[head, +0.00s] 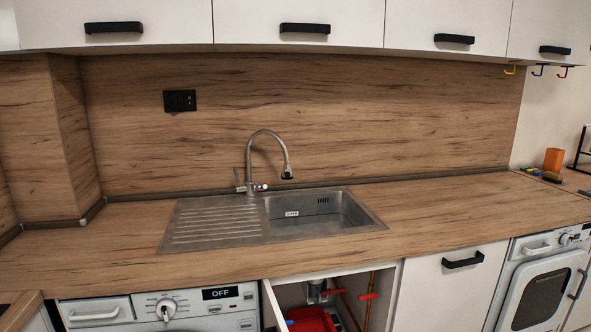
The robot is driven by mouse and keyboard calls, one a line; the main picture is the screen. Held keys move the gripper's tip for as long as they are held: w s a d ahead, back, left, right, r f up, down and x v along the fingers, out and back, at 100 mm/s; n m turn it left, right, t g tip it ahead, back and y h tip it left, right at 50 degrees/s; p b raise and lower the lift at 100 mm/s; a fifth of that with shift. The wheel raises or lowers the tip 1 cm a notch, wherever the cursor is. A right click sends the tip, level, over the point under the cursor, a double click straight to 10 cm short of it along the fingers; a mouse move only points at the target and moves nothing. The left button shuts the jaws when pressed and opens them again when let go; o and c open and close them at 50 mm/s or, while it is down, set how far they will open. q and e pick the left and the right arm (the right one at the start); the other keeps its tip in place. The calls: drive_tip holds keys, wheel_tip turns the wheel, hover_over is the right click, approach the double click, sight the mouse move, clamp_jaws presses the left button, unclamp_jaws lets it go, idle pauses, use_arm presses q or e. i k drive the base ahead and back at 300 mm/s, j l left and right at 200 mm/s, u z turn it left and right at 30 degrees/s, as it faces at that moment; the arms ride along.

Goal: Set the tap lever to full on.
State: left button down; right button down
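The tap (272,137) is a tall curved metal spout standing behind the steel sink, with its dark-tipped outlet over the basin. I cannot see water running from the outlet. Neither of my grippers is in view.
The steel sink (216,223) has a ribbed drainer left and a basin right. The worktop (440,208) is clear on both sides. Below, a cupboard stands open on pipes and a red container (311,319), beside a washing machine (165,309). Wall cupboards (291,20) hang above.

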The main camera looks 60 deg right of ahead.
sight(239, 187)
drive_tip(key=i+z, duration=0.15)
drive_tip(key=z, duration=0.3)
drive_tip(key=i+z, duration=0.15)
drive_tip(key=z, duration=0.3)
drive_tip(key=i+j+z, duration=0.1)
drive_tip(key=z, duration=0.35)
drive_tip(key=i+j+z, duration=0.15)
drive_tip(key=z, duration=0.35)
drive_tip(key=i+j+z, duration=0.15)
drive_tip(key=z, duration=0.25)
drive_tip(key=i+j+z, duration=0.15)
drive_tip(key=z, duration=0.2)
drive_tip(key=i+j+z, duration=0.1)
drive_tip(key=z, duration=0.3)
drive_tip(key=j+z, duration=0.4)
drive_tip(key=i+l, duration=0.05)
